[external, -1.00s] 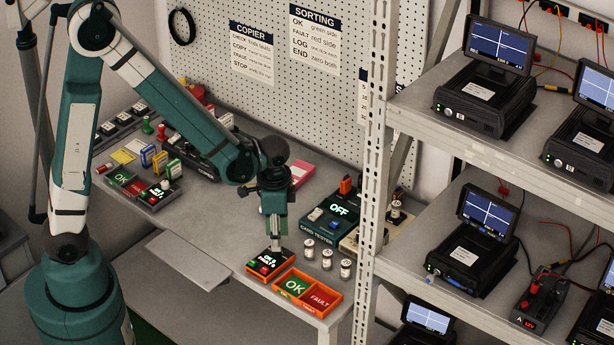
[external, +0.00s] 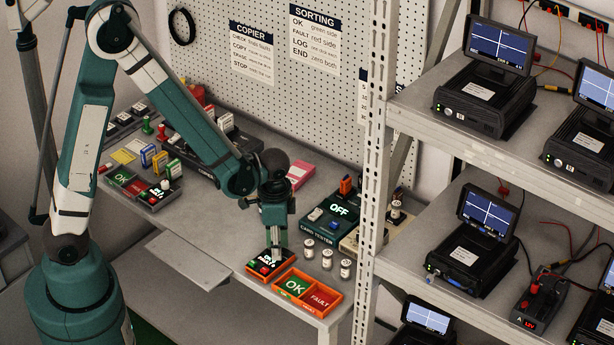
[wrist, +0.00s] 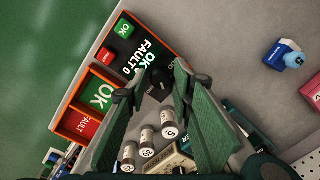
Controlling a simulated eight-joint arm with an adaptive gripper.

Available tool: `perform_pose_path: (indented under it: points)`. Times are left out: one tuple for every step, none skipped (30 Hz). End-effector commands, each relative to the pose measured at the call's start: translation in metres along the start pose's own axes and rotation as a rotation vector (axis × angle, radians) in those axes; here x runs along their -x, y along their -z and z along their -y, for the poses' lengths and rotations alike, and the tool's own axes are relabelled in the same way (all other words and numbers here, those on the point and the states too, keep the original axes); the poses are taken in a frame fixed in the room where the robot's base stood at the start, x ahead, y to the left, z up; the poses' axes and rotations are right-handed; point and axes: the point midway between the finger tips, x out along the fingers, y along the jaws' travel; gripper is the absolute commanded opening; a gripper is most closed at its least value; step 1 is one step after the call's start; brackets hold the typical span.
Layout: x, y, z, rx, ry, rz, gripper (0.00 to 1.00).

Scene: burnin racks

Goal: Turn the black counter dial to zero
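The counter is a black-faced box in an orange frame (external: 250,268) near the front of the bench. It has a green button, a red button and white OK and FAULT lettering, clearer in the wrist view, where its black face (wrist: 128,62) sits at upper centre. The black counter dial (wrist: 161,76) is a dark round shape in the wrist view, between my finger ends. My gripper (external: 275,252) points down over the counter's right part and hides the dial in the external view. Its fingers stand apart in the wrist view; whether they touch the dial I cannot tell.
An orange tray (external: 316,312) with green OK and red FAULT halves adjoins the counter. Several small labelled cylinders (external: 327,259) stand to the right, with a card tester (external: 314,228) behind. A metal shelf upright (external: 374,150) rises at the right. Bare bench lies left of the counter.

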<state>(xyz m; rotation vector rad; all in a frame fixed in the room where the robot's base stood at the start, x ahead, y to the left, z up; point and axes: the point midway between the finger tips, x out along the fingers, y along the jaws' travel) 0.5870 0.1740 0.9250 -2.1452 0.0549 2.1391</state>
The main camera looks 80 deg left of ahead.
Motion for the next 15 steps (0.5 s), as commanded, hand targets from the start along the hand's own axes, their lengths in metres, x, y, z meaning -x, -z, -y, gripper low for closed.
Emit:
perform_pose_path:
  points:
    - [0.0000, 0.0000, 0.0000, 0.000, 0.000, 0.000, 0.17]
    - [0.0000, 0.0000, 0.0000, 0.000, 0.000, 0.000, 0.13]
    - [0.0000, 0.0000, 0.0000, 0.000, 0.000, 0.000, 0.07]
    - [0.0001, -0.0001, 0.0000, 0.000, 0.000, 0.000, 0.04]
    - [0.0001, 0.0000, 0.0000, 0.000, 0.000, 0.000, 0.04]
    - [0.0001, 0.0000, 0.0000, 0.000, 0.000, 0.000, 0.04]
    - [0.0001, 0.0000, 0.0001, 0.000, 0.000, 0.000, 0.04]
    - [0.0000, 0.0000, 0.0001, 0.001, 0.000, 0.000, 0.04]
    - [-0.0002, 0.0000, 0.0001, 0.006, 0.000, 0.000, 0.04]
    - [-0.0004, -0.0001, 0.0000, 0.012, 0.000, 0.001, 0.04]
    - [-0.0006, -0.0001, 0.0000, 0.020, 0.000, 0.001, 0.04]
    - [-0.0009, -0.0001, -0.0001, 0.032, 0.000, 0.002, 0.04]
    - [-0.0011, -0.0002, -0.0001, 0.044, 0.000, 0.002, 0.04]
    - [-0.0013, -0.0002, -0.0002, 0.057, 0.000, 0.003, 0.04]
    - [-0.0013, -0.0002, -0.0002, 0.073, 0.000, 0.004, 0.04]
